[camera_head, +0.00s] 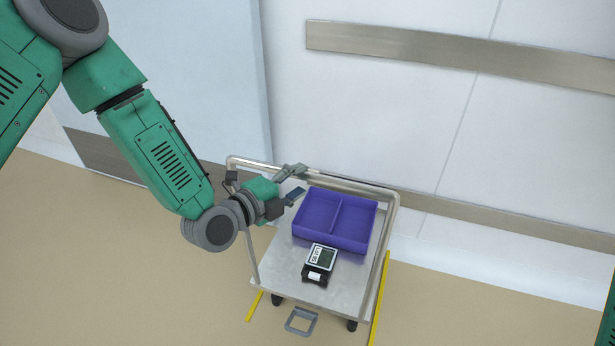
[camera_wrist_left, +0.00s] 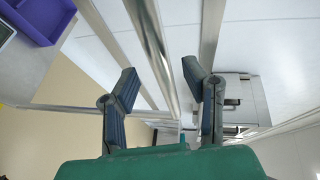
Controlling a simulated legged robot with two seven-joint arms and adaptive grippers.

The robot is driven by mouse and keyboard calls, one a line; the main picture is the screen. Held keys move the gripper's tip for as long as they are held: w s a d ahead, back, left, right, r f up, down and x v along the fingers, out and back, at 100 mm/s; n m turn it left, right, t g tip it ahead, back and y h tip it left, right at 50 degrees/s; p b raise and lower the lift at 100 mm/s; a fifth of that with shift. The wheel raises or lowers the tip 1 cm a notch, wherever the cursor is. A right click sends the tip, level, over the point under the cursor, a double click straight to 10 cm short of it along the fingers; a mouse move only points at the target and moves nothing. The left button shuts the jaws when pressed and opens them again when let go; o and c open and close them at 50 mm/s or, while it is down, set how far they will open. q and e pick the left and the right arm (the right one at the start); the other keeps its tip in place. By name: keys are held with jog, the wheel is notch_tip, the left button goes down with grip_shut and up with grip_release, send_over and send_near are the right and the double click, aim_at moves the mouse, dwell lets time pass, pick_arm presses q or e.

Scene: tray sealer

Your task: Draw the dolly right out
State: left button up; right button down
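The dolly (camera_head: 278,262) is a low metal cart with a flat bed and a tubular rail frame, standing on the floor near the wall. A grey loop handle (camera_head: 301,322) sticks out at its near end. My left gripper (camera_head: 300,182) is over the dolly's far left part, close to the far top rail. In the left wrist view the gripper (camera_wrist_left: 160,80) is open, its two fingers apart. A shiny metal bar (camera_wrist_left: 150,40) shows between and beyond the fingers; I cannot tell whether they touch it. My right gripper is out of view.
A purple two-compartment tray (camera_head: 335,248) and a small black device with a screen (camera_head: 321,258) sit on the dolly bed. Yellow floor strips (camera_head: 379,300) flank the dolly. A white wall with metal bumper rails (camera_head: 460,55) stands behind. The floor left and in front is clear.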

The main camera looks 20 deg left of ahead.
aim_at(302, 179)
pick_arm(q)
jog(key=shift+x, duration=1.15)
jog(key=shift+w+f, duration=0.15)
jog(key=shift+w, duration=0.25)
jog(key=shift+d, duration=0.1)
grip_shut()
jog(key=shift+s, duration=0.15)
